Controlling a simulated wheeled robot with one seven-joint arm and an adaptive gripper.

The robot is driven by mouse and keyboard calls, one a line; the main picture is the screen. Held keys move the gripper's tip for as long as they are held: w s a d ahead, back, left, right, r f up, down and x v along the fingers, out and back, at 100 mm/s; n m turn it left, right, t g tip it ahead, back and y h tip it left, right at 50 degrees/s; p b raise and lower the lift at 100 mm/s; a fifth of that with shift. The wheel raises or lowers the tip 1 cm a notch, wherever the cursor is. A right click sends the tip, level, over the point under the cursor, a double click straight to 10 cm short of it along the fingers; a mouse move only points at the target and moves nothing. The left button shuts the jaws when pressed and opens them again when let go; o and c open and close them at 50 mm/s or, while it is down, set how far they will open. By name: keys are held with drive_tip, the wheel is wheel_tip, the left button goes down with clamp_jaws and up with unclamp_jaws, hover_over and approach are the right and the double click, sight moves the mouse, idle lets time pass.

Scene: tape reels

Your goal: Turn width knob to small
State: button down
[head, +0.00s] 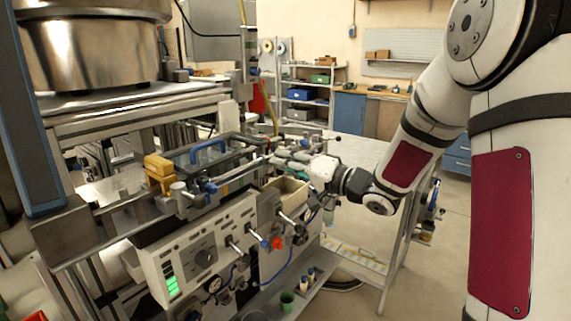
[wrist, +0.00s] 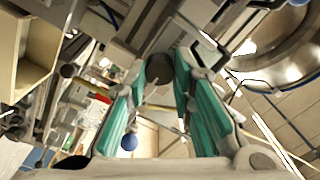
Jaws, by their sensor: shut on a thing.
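My gripper (head: 288,163) reaches over the right end of the machine in the head view, coming in from the right. In the wrist view its two green-padded fingers (wrist: 161,76) stand on either side of a dark round knob (wrist: 159,66) and are shut on it. I take this to be the width knob. The knob sits on a grey metal part of the machine. Its markings and pointer cannot be read. In the head view the fingers and nearby machine parts hide the knob.
The machine's front panel (head: 215,249) has a dial, levers and green lights. A blue handle (head: 208,150) and yellow blocks (head: 158,168) stand on its top. A beige open bin (head: 288,190) lies just below my gripper. A blue ball knob (wrist: 129,141) is near the left finger.

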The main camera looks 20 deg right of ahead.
drive_tip(key=shift+n, duration=0.3)
drive_tip(key=n+b, duration=0.8)
drive_tip(key=n, duration=0.3)
drive_tip(key=n+b, duration=0.9)
drive_tip(key=n, duration=0.3)
drive_tip(key=n+b, duration=0.9)
drive_tip(key=n, duration=0.3)
drive_tip(key=shift+f, duration=0.25)
drive_tip(key=shift+a, duration=0.1)
drive_tip(key=c, duration=1.4)
unclamp_jaws()
drive_tip(key=shift+r, duration=0.15)
